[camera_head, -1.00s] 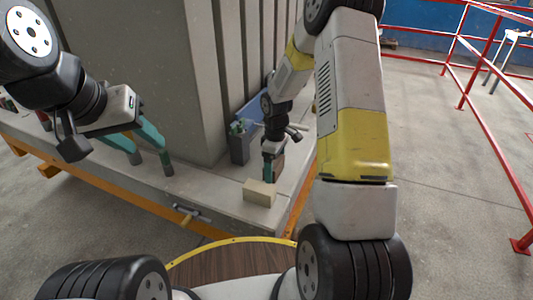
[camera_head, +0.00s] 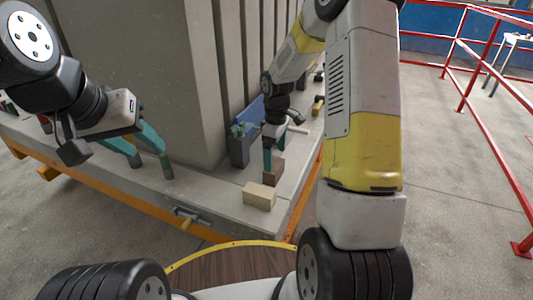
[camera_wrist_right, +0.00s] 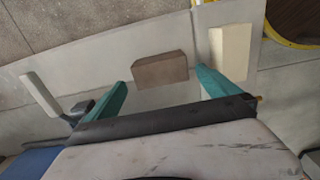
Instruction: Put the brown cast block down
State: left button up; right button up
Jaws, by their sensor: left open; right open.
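The brown cast block (camera_head: 274,171) rests on the grey ledge of the mould, behind the cream block. In the right wrist view the brown block (camera_wrist_right: 160,69) lies ahead of the gap between the fingertips, clear of both. My right gripper (camera_head: 271,152) is open and empty, just above and beside the brown block. Its two teal fingers (camera_wrist_right: 163,88) show spread apart in the right wrist view. My left gripper (camera_head: 150,160) is open and empty at the left, over the front part of the ledge.
A cream block (camera_head: 259,195) stands close in front of the brown block; it also shows in the right wrist view (camera_wrist_right: 231,52). A blue-grey holder (camera_head: 240,148) stands by the ribbed panel (camera_head: 165,70). Red railings (camera_head: 490,130) run along the right.

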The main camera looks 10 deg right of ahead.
aim_at(275, 165)
notch_tip(275, 165, up, 5)
jog(key=shift+f, duration=0.1)
jog(key=s+r+m+t, duration=0.3)
jog(key=s+r+m, duration=0.2)
jog(key=s+r, duration=0.8)
jog(key=s+a+r+m+t+y, duration=0.2)
jog(key=s+r+m, duration=0.3)
jog(key=s, duration=0.6)
jog(key=shift+s+r+m+t, duration=0.15)
jog(key=shift+r+m+t, duration=0.15)
jog(key=shift+r+t, duration=0.45)
jog(key=shift+a+r, duration=0.1)
